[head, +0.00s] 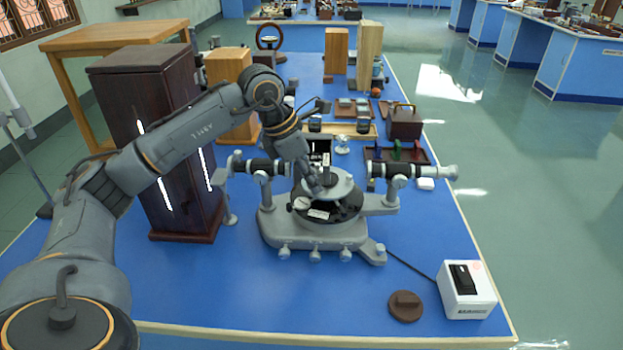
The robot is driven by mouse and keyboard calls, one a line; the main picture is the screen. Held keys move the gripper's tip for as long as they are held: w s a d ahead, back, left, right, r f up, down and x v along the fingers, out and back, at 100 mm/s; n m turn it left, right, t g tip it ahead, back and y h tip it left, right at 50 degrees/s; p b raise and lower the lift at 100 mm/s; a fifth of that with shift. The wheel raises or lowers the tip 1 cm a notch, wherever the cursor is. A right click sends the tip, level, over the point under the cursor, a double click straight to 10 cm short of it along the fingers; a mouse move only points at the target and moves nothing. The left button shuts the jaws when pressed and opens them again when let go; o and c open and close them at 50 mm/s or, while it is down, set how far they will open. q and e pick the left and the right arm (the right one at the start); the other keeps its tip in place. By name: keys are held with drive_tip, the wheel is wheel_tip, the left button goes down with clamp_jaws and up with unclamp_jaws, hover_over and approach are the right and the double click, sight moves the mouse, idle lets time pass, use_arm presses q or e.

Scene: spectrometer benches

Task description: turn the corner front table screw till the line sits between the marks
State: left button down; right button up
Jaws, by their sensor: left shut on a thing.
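The spectrometer (318,236) stands on the blue bench, with a round grey table (343,184) at its middle above a dark disc. My left arm comes in from the left, and its gripper (314,188) points down at the front left edge of the round table. The gripper is shut on a small part there, at the place of the front table screw. The fingers hide the screw, so its turn cannot be seen. The line and its marks are too small to make out. My right gripper is not in view.
The telescope tubes (412,171) stick out at both sides of the round table. A tall dark cabinet (150,130) stands close beside my left arm. A white switch box (466,290) and a brown disc (405,306) lie front right. The front middle of the bench is clear.

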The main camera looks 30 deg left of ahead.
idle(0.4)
use_arm(q)
drive_tip(key=c, duration=1.4)
unclamp_jaws()
drive_tip(key=v, duration=1.2)
